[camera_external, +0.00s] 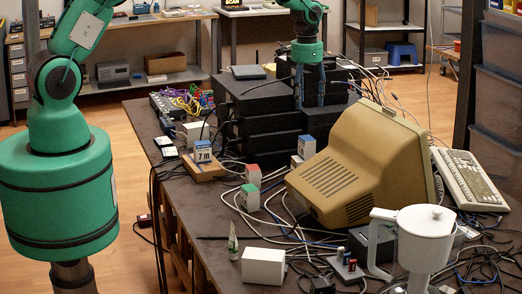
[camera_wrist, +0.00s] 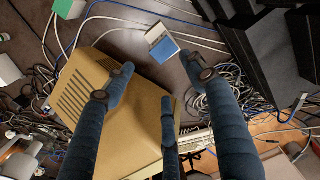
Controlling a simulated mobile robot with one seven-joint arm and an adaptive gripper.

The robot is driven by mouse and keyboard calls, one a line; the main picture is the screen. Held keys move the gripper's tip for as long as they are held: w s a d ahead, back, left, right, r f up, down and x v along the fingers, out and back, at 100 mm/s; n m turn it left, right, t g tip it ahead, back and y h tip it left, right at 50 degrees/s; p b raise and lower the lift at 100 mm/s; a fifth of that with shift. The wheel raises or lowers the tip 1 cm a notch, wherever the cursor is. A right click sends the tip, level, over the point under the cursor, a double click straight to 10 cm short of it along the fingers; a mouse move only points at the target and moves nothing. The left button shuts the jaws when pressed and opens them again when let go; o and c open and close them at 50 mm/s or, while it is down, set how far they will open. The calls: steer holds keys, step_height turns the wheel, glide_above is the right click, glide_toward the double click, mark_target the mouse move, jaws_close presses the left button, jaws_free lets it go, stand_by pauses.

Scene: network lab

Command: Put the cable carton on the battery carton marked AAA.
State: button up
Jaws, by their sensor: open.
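A small blue-and-white carton marked "7 m" (camera_external: 203,151), which looks like the cable carton, stands on a flat brown box (camera_external: 203,168) left of centre. Other small cartons are red-topped (camera_external: 253,175), green-topped (camera_external: 250,198) and blue-topped (camera_external: 306,147); I cannot read AAA on any of them. My gripper (camera_external: 310,97) is open and empty, high over the table by the black stacked units. In the wrist view its three spread fingers (camera_wrist: 160,78) hang above the beige monitor (camera_wrist: 112,110). A blue-and-white carton (camera_wrist: 162,45) lies beyond the fingertips, clear of them.
The monitor (camera_external: 350,165) fills the table's middle right, with a keyboard (camera_external: 470,180) behind it. Black units (camera_external: 262,125) are stacked at the back. Loose cables cover much of the table. A white box (camera_external: 263,267) and a white jug (camera_external: 424,240) stand at the front.

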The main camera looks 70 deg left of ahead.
steer(key=s+d+r+t, duration=0.1)
steer(key=s+d+r, duration=0.3)
steer(key=s+r, duration=0.45)
steer(key=s+d+r+t, duration=0.1)
steer(key=s+d+r, duration=0.35)
steer(key=r, duration=0.75)
steer(key=s+d+r+t, duration=0.1)
steer(key=s+d+r, duration=0.3)
steer(key=s+r, duration=0.45)
steer(key=s+d+r, duration=0.2)
steer(key=s, duration=0.7)
steer(key=s+d+r+t, duration=0.1)
steer(key=s+d, duration=0.2)
steer(key=s, duration=0.6)
steer(key=s+d+r+t, duration=0.1)
steer(key=s+d+r, duration=0.1)
steer(key=s, duration=0.8)
steer(key=shift+d+r, duration=0.3)
steer(key=shift+d, duration=0.05)
step_height(320, 180, down, 8)
steer(key=b, duration=0.8)
steer(key=shift+f+b, duration=0.25)
steer(key=shift+b, duration=0.05)
